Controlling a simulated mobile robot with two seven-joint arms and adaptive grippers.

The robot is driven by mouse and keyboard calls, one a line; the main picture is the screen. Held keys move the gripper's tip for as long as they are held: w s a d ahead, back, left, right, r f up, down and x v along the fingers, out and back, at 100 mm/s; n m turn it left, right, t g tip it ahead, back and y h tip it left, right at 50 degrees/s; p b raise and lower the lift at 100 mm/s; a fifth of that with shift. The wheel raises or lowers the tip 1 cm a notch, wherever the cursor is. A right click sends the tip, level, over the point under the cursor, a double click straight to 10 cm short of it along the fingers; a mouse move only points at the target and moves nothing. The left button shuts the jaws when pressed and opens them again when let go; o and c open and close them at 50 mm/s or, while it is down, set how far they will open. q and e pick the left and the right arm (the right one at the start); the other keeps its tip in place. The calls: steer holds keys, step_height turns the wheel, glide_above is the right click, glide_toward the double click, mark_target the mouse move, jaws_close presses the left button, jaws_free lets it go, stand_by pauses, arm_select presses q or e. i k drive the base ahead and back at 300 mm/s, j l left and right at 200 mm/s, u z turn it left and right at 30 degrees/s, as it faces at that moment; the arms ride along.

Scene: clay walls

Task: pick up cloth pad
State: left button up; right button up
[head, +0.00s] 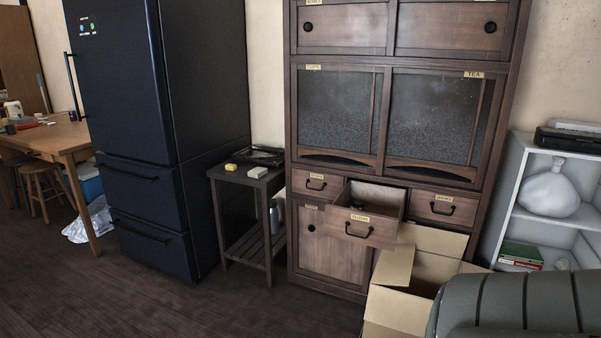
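I cannot make out for certain which thing is the cloth pad. Two small items lie on the dark side table (219,174): a yellow block (231,167) near its back left and a pale cream, flat block (257,172) towards its front right. Either is too small to tell whether it is cloth. A dark tray-like object (262,155) lies behind them against the wall. The middle drawer (362,226) of the wooden cabinet stands pulled out, and its contents are mostly hidden. Neither of my grippers is in view.
A dark fridge (118,95) stands left of the side table. An open cardboard box (396,311) sits before the cabinet (330,245). A grey-green padded seat back (520,303) fills the lower right. The floor (200,310) before the side table is clear.

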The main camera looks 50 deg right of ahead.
mark_target(258, 172)
steer(key=z, duration=1.4)
